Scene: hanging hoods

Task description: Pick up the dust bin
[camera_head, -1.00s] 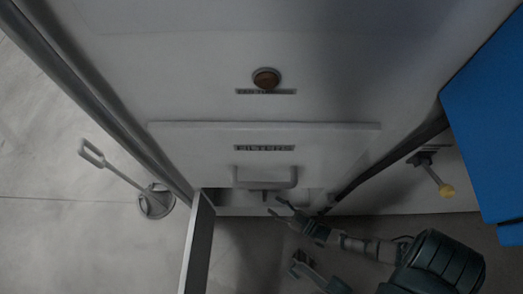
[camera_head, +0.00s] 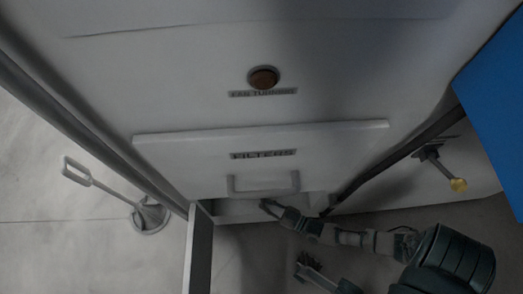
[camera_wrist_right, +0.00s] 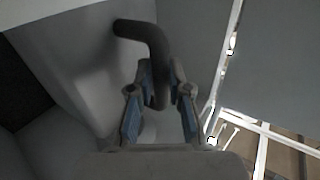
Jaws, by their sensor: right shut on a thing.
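My right gripper (camera_head: 270,206) is at the opening low in the grey cabinet, just below the handle (camera_head: 263,185) of the FILTERS panel. In the right wrist view, my right gripper (camera_wrist_right: 160,110) is shut on a dark bent bar handle (camera_wrist_right: 153,50), which passes between the blue-padded fingers. The body of the dust bin cannot be made out clearly; in the head view the spot is dim and partly covered by the gripper.
A cabinet door (camera_head: 200,250) stands open left of my right gripper. A long-handled grey tool (camera_head: 148,216) is on the floor at left. The left floor is mostly clear.

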